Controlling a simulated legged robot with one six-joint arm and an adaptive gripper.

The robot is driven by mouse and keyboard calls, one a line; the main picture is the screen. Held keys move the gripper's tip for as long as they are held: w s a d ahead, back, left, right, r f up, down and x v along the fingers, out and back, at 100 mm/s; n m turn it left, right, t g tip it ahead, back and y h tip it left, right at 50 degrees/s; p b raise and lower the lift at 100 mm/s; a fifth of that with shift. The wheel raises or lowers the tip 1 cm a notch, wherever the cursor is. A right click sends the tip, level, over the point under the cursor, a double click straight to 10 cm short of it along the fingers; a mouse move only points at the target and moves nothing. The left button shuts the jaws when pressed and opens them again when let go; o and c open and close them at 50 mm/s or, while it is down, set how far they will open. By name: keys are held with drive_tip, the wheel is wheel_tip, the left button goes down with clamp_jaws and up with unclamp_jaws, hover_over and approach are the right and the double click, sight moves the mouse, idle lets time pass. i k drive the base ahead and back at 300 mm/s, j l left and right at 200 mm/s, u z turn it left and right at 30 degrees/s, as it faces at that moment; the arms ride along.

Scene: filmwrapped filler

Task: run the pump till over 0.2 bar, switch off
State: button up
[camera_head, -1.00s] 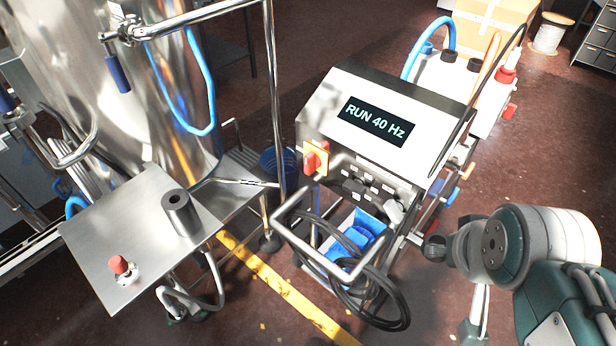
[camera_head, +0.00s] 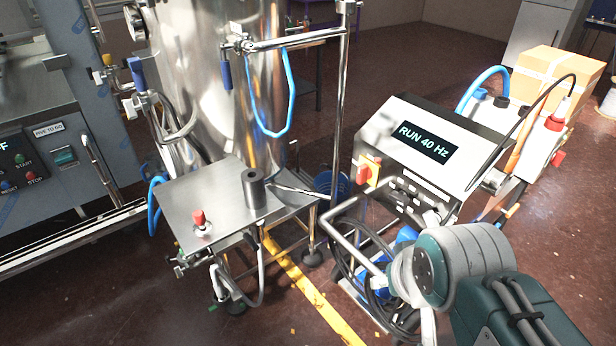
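The pump cart's control box (camera_head: 415,155) stands right of centre. Its display (camera_head: 428,145) reads "RUN 40 Hz". A red rotary switch on a yellow plate (camera_head: 368,171) sits on the box's left front edge. The blue pump (camera_head: 378,272) is partly seen below, behind hoses and my arm. No pressure gauge reading in bar can be made out. My arm comes in from the lower right, in front of the cart's lower part. The fingers of my gripper cannot be made out, so whether it is open or shut does not show.
A steel table (camera_head: 215,205) with a red-topped fitting (camera_head: 200,222) and a dark cylinder (camera_head: 254,190) stands left of the cart. Behind it is a tall steel tank (camera_head: 210,90). A machine panel (camera_head: 30,160) with START and STOP buttons is at far left. A cardboard box (camera_head: 552,78) is behind the cart.

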sight(364, 173)
drive_tip(key=l+u, duration=0.25)
drive_tip(key=u, duration=0.15)
drive_tip(key=l+u, duration=0.25)
drive_tip(key=u, duration=0.2)
drive_tip(key=l+u, duration=0.25)
drive_tip(key=u, duration=0.15)
drive_tip(key=i+l, duration=0.2)
drive_tip(key=i, duration=0.25)
